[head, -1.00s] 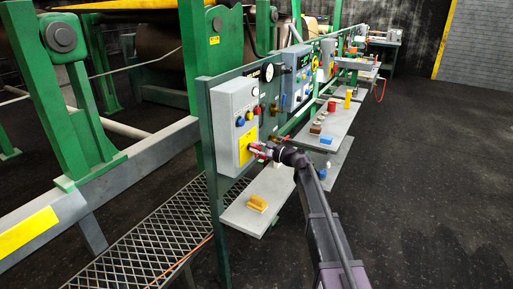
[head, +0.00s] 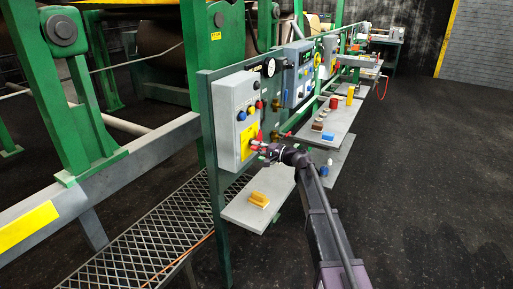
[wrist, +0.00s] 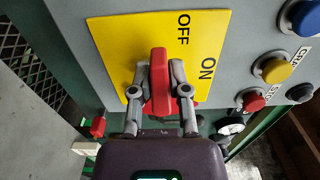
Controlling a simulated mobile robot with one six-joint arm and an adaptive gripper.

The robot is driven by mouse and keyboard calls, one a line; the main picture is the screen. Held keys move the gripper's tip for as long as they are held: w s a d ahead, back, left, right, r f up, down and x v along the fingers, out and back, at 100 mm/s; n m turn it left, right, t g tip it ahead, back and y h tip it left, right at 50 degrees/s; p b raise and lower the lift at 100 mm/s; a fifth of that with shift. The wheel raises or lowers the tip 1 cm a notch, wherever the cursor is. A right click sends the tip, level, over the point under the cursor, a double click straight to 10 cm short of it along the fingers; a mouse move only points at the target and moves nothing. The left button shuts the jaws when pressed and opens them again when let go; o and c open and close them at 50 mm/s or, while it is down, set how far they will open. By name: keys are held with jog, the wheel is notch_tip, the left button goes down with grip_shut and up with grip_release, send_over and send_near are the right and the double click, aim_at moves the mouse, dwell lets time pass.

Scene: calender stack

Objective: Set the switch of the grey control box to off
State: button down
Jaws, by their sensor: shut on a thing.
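The grey control box (head: 226,112) is mounted on the green frame, left of centre in the head view. Its yellow plate (wrist: 112,48), lettered OFF and ON, fills the middle of the wrist view. The red switch handle (wrist: 159,85) stands out in front of this plate. My gripper (wrist: 159,68) has one finger on each side of the handle and is shut on it. In the wrist view the handle's far end lies near the OFF lettering, with ON to its right. The handle's base is hidden. In the head view my gripper (head: 258,147) is at the box's lower part.
Blue, yellow and red buttons (wrist: 277,69) sit on the box beside the plate. A grey shelf (head: 238,214) with a yellow block (head: 259,200) is below my gripper. More panels and shelves run along the frame. The dark floor (head: 430,200) at the right is clear.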

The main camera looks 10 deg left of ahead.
dwell(0.4)
jog(key=c, duration=0.6)
grip_release()
jog(key=v, duration=1.2)
jog(key=shift+s, duration=0.1)
